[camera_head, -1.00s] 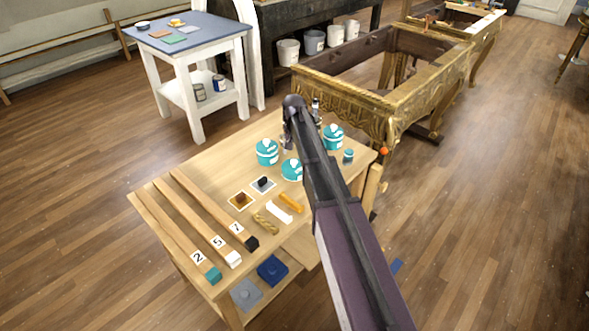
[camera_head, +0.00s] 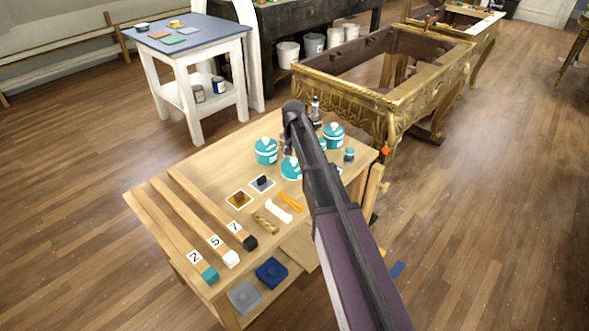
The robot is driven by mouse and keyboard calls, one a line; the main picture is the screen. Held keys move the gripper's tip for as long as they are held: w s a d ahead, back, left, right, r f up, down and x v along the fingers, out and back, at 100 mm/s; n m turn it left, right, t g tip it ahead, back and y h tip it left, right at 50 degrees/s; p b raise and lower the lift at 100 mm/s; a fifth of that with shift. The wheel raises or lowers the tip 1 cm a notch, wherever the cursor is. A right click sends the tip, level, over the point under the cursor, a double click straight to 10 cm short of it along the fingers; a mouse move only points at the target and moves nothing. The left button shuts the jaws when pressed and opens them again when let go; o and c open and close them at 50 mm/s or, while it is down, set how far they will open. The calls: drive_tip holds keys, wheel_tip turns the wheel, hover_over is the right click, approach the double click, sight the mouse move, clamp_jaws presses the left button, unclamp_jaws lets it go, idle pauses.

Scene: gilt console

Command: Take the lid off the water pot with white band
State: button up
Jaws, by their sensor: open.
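Several teal pots with pale lids stand at the far end of the wooden table. The left pot (camera_head: 266,151) shows a white band and stands upright with its lid on. The right pot (camera_head: 333,137) also shows white on its side. The front pot (camera_head: 290,170) is partly covered by my arm, and another teal piece shows behind the arm. I cannot tell for sure which one is the water pot. My gripper (camera_head: 287,149) is open, among the pots just right of the left one. My arm hides most of it, and I see nothing held.
A small teal jar (camera_head: 349,155) stands near the table's right edge. Sample tiles (camera_head: 239,199), short sticks and long numbered strips (camera_head: 205,216) lie in front. A gilt console frame (camera_head: 345,107) stands close behind the table.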

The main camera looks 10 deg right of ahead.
drive_tip(key=shift+f+b, duration=0.55)
drive_tip(key=shift+f, duration=0.35)
clamp_jaws()
